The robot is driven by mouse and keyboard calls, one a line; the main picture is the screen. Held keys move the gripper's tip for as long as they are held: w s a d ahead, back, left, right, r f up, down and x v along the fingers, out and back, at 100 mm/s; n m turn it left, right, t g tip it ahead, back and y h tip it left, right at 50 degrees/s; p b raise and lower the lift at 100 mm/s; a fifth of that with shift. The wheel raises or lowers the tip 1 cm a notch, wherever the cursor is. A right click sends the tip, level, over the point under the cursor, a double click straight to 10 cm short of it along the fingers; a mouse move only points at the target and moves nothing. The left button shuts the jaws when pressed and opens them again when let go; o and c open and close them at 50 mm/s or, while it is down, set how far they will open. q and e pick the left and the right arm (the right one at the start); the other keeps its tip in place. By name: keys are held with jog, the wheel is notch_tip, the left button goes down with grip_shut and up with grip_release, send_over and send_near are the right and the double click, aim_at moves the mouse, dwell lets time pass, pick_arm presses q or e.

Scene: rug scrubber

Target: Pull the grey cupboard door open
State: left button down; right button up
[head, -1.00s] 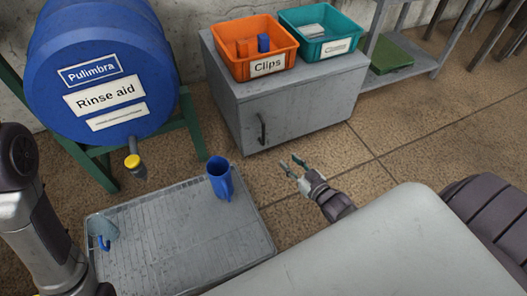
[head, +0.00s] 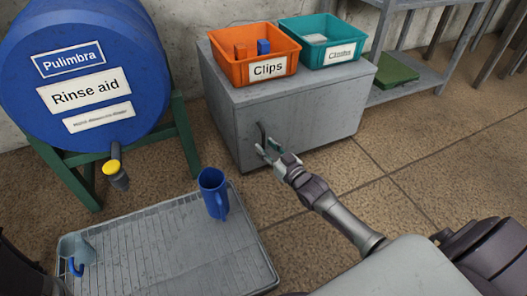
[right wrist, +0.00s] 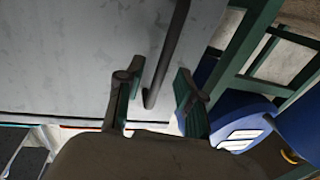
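The grey cupboard (head: 345,82) stands against the wall, and its door (head: 310,118) looks closed. Its dark bar handle (head: 262,134) is on the door's left side. My right gripper (head: 268,153) is at the handle's lower end in the head view. In the right wrist view, the fingers of my right gripper (right wrist: 158,98) are spread apart. The handle (right wrist: 167,50) runs down between them, with gaps visible on both sides. Whether either finger touches it I cannot tell. My left gripper is out of view.
An orange Clips bin (head: 254,67) and a teal bin (head: 318,55) sit on the cupboard. A blue Rinse aid drum (head: 125,50) on a green stand is at left. A blue jug (head: 212,192) stands on a grey draining tray (head: 160,255).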

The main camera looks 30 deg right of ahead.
jog(key=shift+w+a+b, duration=0.15)
jog(key=shift+w+b, duration=0.25)
jog(key=shift+w, duration=0.65)
grip_shut()
